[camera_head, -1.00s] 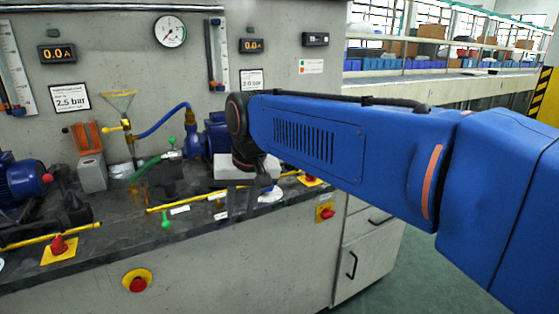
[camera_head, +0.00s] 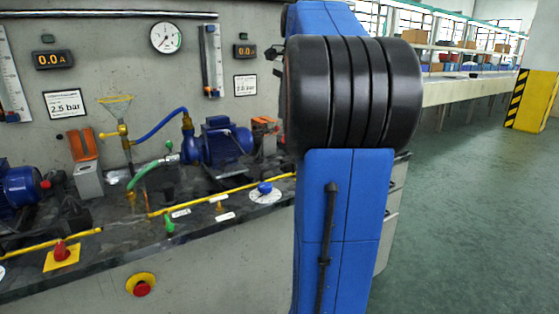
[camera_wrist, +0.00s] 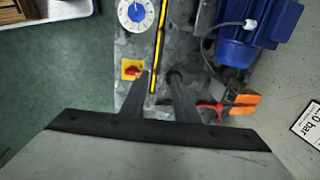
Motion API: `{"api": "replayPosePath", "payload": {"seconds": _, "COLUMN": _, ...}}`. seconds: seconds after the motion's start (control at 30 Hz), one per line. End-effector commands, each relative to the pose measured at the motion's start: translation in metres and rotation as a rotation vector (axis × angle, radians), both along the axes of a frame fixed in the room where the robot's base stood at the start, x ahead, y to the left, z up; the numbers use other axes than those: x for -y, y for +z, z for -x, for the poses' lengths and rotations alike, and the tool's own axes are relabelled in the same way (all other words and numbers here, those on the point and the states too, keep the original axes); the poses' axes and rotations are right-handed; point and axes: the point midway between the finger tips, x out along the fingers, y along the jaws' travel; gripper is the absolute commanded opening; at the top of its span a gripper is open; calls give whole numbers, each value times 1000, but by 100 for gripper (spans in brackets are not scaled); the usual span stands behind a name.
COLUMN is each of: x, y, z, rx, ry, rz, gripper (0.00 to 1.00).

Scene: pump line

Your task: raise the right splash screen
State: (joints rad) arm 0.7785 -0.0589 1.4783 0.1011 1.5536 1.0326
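The right yellow bar (camera_head: 225,194), likely the edge of the right splash screen, lies low along the front of the bench. No clear pane can be made out. In the wrist view the bar (camera_wrist: 158,40) runs up the picture, its near end close to the fingers. My gripper (camera_wrist: 161,76) has its two dark fingers apart, with nothing seen held between them. The bar appears beyond and between the fingertips; I cannot tell whether they touch it. In the head view my arm hides the gripper and the bench's right end.
A blue dial (camera_head: 265,188) and a blue pump motor (camera_head: 222,143) flank the bar. A red knob on a yellow plate (camera_wrist: 131,70) and an orange-topped part (camera_wrist: 244,103) sit close to the fingers. A second yellow bar (camera_head: 50,237) lies at left. Open floor (camera_head: 460,210) is at right.

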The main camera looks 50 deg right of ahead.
Motion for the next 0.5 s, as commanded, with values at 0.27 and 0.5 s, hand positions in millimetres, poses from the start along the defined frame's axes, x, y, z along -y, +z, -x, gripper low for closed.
{"api": "replayPosePath", "payload": {"seconds": 0.27, "x": 2, "y": -28, "z": -5, "rx": -2, "ry": -4, "rz": -2, "gripper": 28}}
{"api": "replayPosePath", "payload": {"seconds": 0.5, "x": 4, "y": -69, "z": -13, "rx": -3, "ry": -3, "rz": -2, "gripper": 28}}
